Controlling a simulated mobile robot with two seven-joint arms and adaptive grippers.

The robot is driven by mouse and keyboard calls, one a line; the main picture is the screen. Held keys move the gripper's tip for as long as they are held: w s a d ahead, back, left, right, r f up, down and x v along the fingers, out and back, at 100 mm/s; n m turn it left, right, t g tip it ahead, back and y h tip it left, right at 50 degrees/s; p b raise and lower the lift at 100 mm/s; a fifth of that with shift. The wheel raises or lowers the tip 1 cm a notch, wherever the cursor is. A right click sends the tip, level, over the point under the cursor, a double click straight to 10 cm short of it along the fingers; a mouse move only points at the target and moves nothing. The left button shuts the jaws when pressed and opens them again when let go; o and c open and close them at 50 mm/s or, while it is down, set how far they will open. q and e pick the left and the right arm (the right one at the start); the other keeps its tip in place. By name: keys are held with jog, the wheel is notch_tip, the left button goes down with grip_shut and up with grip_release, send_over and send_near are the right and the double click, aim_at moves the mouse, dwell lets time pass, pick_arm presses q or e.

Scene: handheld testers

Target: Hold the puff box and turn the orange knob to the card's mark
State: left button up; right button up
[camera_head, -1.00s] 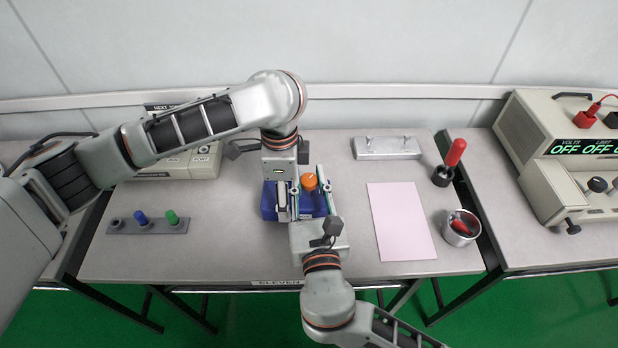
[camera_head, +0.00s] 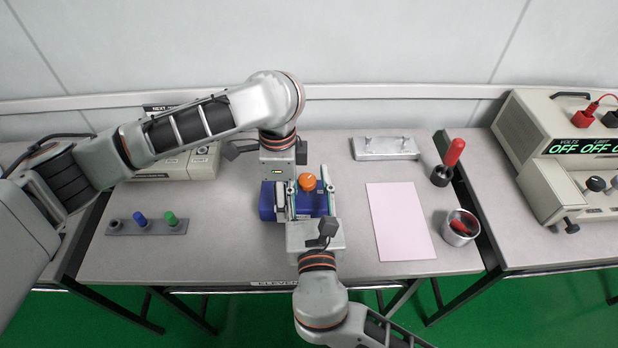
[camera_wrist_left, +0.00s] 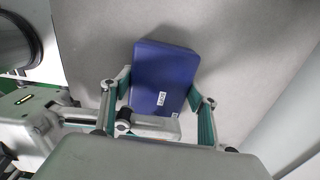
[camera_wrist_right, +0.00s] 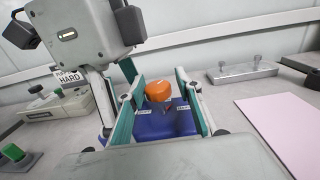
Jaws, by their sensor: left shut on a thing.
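The puff box (camera_head: 267,207) is a blue box on the middle table, with an orange knob (camera_head: 307,182) on top. My left gripper (camera_head: 281,196) comes down from behind and is shut on the box; in the left wrist view the blue box (camera_wrist_left: 160,75), with a small white label, lies between its fingers. My right gripper (camera_head: 310,186) reaches in from the front, open. In the right wrist view its fingers stand either side of the orange knob (camera_wrist_right: 157,91), with gaps showing. A card (camera_wrist_right: 69,79) reading "HARD" stands behind; its upper line is partly hidden.
A pink sheet (camera_head: 400,222), a metal cup (camera_head: 461,228) and a red-handled tool (camera_head: 453,153) are to the right. A metal plate (camera_head: 385,148) lies behind. A grey strip with coloured pegs (camera_head: 146,227) is at left. A power unit (camera_head: 550,150) stands on the right table.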

aim_at(308, 187)
jog(key=shift+s+a, duration=0.2)
jog(key=shift+a, duration=0.1)
jog(key=shift+s, duration=0.25)
jog(key=s, duration=0.6)
jog(key=shift+s+d, duration=0.2)
jog(key=shift+d, duration=0.05)
jog(key=shift+s+d, duration=0.15)
jog(key=shift+s, duration=0.25)
